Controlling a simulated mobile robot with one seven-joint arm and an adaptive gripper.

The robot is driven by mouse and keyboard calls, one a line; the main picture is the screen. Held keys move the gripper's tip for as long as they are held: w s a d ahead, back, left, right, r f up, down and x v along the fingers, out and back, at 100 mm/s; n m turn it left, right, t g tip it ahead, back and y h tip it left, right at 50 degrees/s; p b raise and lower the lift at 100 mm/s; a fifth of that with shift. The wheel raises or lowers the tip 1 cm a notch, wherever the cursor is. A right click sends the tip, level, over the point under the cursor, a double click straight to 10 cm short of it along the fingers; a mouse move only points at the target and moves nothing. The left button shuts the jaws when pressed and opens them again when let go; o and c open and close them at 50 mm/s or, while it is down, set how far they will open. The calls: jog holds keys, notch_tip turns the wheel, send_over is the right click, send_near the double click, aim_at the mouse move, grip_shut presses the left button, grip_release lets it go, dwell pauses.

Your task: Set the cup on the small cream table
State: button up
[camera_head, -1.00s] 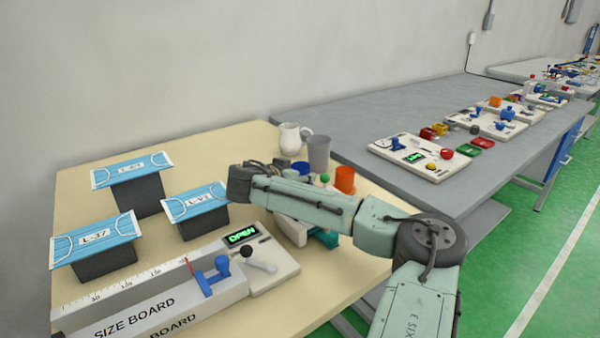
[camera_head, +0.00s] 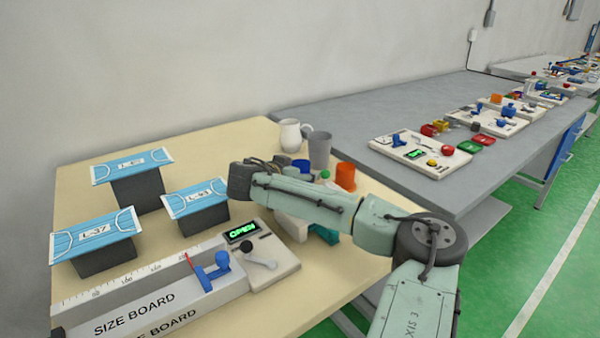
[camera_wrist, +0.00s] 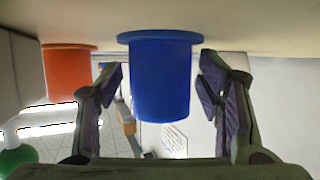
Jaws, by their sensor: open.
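A blue cup (camera_head: 301,167) stands on the cream-topped table (camera_head: 90,190), partly hidden behind my arm in the head view. In the wrist view, which looks upside down, the blue cup (camera_wrist: 161,80) shows between the two spread fingers of my gripper (camera_wrist: 165,100). A gap shows on each side of it, so the fingers do not appear to touch it. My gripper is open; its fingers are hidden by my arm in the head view. An orange cup (camera_head: 345,176) stands close to the blue one and also shows in the wrist view (camera_wrist: 68,75).
A grey tumbler (camera_head: 319,150) and a white jug (camera_head: 291,136) stand behind the blue cup. A green ball-shaped thing (camera_wrist: 18,162) is near my gripper. Masks on dark blocks (camera_head: 200,200) and a size board (camera_head: 150,310) fill the left and front. A grey bench (camera_head: 400,110) adjoins right.

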jog(key=shift+a+r, duration=0.1)
jog(key=shift+r, duration=0.15)
jog(key=b+v, duration=0.2)
jog(key=v, duration=0.9)
jog(key=shift+f+b, duration=0.15)
jog(key=shift+b, duration=0.15)
jog(key=shift+s+a+r, duration=0.1)
jog(key=shift+s+r, duration=0.15)
jog(key=shift+s, duration=0.15)
